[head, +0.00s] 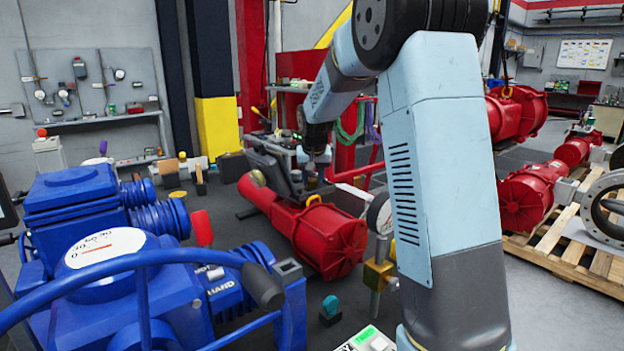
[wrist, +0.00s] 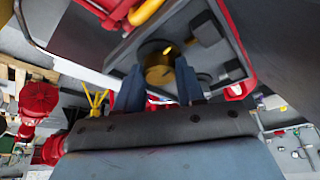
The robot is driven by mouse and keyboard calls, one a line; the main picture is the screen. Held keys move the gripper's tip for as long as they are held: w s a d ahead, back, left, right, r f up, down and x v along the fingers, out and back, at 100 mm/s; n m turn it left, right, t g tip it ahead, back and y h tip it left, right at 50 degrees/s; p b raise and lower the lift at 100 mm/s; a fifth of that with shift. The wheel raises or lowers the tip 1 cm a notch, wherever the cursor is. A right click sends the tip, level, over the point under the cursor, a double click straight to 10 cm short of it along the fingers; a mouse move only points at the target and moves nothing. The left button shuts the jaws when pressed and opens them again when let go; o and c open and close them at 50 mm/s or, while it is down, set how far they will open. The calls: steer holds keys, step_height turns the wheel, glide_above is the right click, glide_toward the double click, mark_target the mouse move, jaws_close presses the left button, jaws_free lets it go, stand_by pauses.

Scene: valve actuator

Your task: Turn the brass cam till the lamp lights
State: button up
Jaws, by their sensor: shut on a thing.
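The brass cam (wrist: 158,68) is a round, gold-coloured piece inside an open housing in the wrist view. My gripper (wrist: 158,82) has one blue-grey finger on each side of it and is shut on it. In the head view my gripper (head: 318,167) reaches down into the opened top of a red actuator (head: 333,238). The cam is small there and mostly hidden by the gripper and housing. I cannot make out a lamp, lit or unlit, with certainty in either view.
A big blue actuator (head: 130,270) with a handwheel fills the front left. A pressure gauge (head: 379,213) on a brass fitting stands beside my arm. A wooden pallet (head: 560,240) with red actuators is at right. The housing walls lie close around my fingers.

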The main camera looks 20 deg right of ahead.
steer(key=shift+a+m+g+h, duration=0.1)
steer(key=shift+m+g+h, duration=0.25)
steer(key=shift+m, duration=0.75)
steer(key=o, duration=1)
steer(key=shift+o, duration=0.2)
steer(key=v, duration=1.3)
steer(key=shift+s+a+r, duration=0.15)
steer(key=shift+s+r, duration=0.1)
